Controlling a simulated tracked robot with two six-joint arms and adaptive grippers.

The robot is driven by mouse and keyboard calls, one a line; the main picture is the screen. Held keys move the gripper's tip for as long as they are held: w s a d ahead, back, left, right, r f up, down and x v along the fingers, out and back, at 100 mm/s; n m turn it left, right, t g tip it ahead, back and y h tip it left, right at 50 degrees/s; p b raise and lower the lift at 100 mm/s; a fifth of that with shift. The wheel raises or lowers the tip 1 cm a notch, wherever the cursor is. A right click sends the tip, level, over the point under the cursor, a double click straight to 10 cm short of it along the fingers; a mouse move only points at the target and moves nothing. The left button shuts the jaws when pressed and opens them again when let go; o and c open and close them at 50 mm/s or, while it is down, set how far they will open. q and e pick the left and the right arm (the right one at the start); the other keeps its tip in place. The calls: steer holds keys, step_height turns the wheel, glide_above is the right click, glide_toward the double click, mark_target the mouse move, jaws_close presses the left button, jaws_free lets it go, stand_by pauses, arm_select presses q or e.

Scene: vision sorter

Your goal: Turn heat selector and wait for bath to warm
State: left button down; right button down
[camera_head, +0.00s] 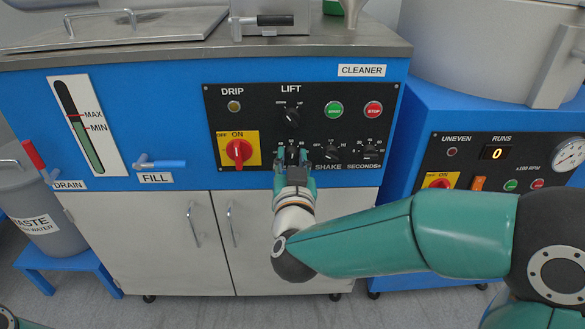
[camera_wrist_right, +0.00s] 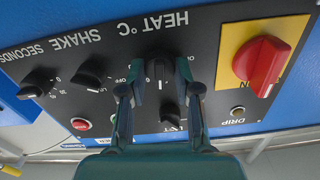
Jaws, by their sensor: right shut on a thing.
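The blue cleaner's black control panel (camera_head: 217,103) faces me in the head view. The heat selector (camera_wrist_right: 159,72) is a black knob under the HEAT °C label in the right wrist view. My right gripper (camera_head: 293,158) is shut on this knob, with one finger on each side; the fingers (camera_wrist_right: 160,92) also show in the wrist view. In the head view the gripper mostly covers the knob and its label. The exact setting is hard to read. My left gripper is not in view.
Beside the heat knob are the red ON/OFF switch (camera_head: 238,152), the lift knob (camera_head: 292,114) and the shake knob (camera_head: 331,152). A level gauge (camera_head: 87,125) and blue fill handle (camera_head: 165,164) are left. A second machine (camera_head: 425,125) stands right.

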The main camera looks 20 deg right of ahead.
steer(key=m+b, duration=0.1)
steer(key=m, duration=0.1)
steer(key=f+m+b, duration=0.1)
steer(key=m+b, duration=0.1)
steer(key=shift+m, duration=0.3)
steer(key=shift+r+m+b, duration=0.15)
steer(key=shift+m+b, duration=0.5)
steer(key=shift+m, duration=0.75)
steer(key=c, duration=0.8)
jaws_free()
steer(key=shift+c, duration=0.2)
steer(key=shift+d+r, duration=0.1)
steer(key=shift+r, duration=0.05)
steer(key=shift+s, duration=0.1)
